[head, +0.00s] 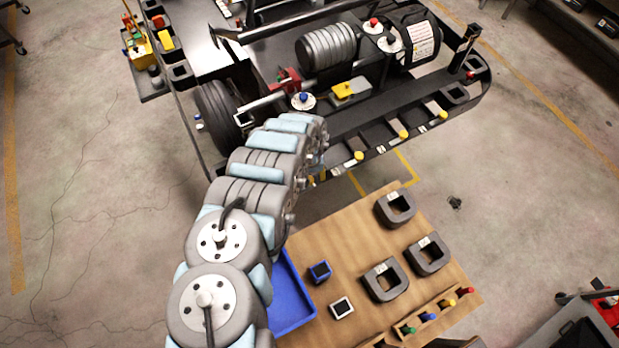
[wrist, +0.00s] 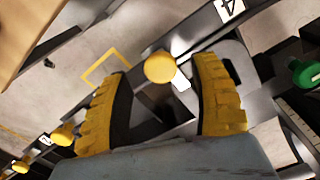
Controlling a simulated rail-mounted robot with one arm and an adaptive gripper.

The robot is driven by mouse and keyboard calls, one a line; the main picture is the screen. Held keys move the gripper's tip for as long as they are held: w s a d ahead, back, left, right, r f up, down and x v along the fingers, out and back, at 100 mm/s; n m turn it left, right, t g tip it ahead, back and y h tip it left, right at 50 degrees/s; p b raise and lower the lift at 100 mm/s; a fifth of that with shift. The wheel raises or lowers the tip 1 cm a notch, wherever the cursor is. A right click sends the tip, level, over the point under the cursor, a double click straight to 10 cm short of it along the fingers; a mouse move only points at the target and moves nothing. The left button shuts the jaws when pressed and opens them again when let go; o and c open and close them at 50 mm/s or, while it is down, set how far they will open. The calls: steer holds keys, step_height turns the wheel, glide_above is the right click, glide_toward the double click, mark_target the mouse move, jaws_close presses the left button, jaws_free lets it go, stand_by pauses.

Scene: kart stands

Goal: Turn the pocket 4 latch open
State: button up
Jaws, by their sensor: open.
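A yellow round latch knob (wrist: 160,67) shows between my fingertips in the wrist view, with a pale lever or plate just beside it. A label reading 4 (wrist: 228,9) is above and to the right of this knob. My gripper (wrist: 163,78) is open, with one yellow ribbed finger on each side of the knob. I cannot tell whether either finger touches it. In the head view my own arm hides the knob and most of the gripper at the near edge of the black kart frame (head: 372,122).
More yellow knobs line the frame edge, one nearby (head: 358,155). A green knob (wrist: 303,72) is at the right in the wrist view. A wooden table (head: 345,235) holds black pocket blocks (head: 385,281) and a blue tray (head: 290,300). Floor lies clear between frame and table.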

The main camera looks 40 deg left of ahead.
steer(key=shift+f, duration=1)
jaws_close()
